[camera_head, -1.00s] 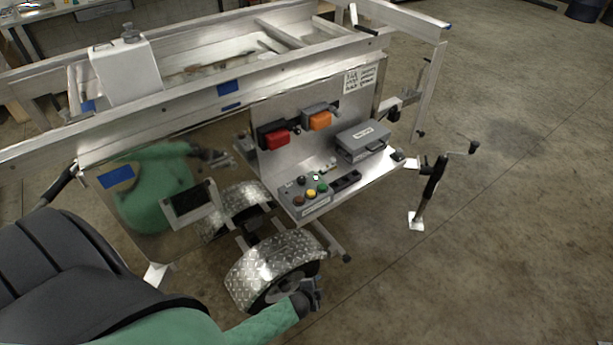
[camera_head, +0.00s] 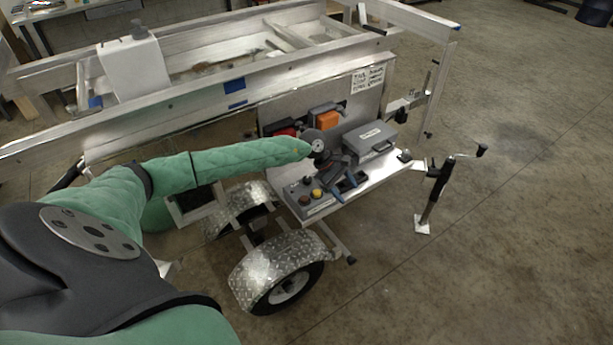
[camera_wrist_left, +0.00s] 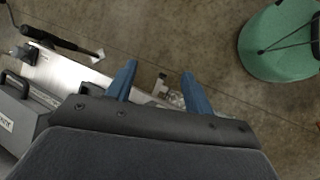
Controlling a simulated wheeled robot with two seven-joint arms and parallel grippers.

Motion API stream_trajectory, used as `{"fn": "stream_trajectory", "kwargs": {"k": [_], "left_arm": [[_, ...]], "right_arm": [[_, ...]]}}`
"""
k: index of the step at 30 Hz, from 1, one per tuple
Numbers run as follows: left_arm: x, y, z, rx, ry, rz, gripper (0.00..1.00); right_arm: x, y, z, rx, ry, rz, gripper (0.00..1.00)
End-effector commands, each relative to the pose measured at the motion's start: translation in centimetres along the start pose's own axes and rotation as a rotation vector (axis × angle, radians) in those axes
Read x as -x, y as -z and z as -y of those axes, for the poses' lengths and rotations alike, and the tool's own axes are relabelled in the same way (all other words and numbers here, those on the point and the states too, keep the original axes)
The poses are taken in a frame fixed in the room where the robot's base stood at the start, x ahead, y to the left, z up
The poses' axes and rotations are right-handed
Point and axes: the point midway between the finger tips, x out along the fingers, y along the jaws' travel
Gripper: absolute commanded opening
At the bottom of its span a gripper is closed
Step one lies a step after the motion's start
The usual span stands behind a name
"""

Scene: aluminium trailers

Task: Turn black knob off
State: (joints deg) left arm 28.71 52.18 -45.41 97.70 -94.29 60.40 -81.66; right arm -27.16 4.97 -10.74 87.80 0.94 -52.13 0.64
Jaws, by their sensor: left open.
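The grey control box (camera_head: 322,207) sits on the trailer's metal shelf. A small black knob (camera_head: 307,181) shows at its upper left, behind a brown-red button (camera_head: 304,199) and a yellow button (camera_head: 317,194). My left gripper (camera_head: 346,188) is open, with blue fingers pointing down over the right part of the box. It stands right of the black knob and apart from it. The gripper and wrist hide the box's right part, including the green button. In the left wrist view the open fingers (camera_wrist_left: 160,86) have nothing between them; the knob is not visible there. My right gripper is out of view.
A grey case (camera_head: 370,140) stands on the shelf right of my left gripper. Red (camera_head: 285,131) and orange (camera_head: 327,119) switch boxes are on the upright panel behind. A wheel with a metal fender (camera_head: 272,262) is below. A jack stand (camera_head: 432,195) stands to the right.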

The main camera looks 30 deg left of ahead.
Motion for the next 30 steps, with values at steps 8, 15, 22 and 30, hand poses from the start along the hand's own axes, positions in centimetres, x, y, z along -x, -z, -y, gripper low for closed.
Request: {"fn": "stream_trajectory", "kwargs": {"k": [8,15,22,30], "left_arm": [[10.9,7.2,1.2,-0.38,0.272,-0.398,0.52],[13.5,9.0,1.6,-0.445,0.349,-0.485,0.52],[11.4,10.1,2.2,-0.442,0.349,-0.482,0.52],[8.6,11.8,2.8,-0.442,0.347,-0.481,0.52]], "right_arm": [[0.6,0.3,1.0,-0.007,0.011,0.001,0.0],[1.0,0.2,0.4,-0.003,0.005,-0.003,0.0],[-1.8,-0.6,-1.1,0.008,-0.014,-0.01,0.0],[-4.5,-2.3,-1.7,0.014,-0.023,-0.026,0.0]]}}
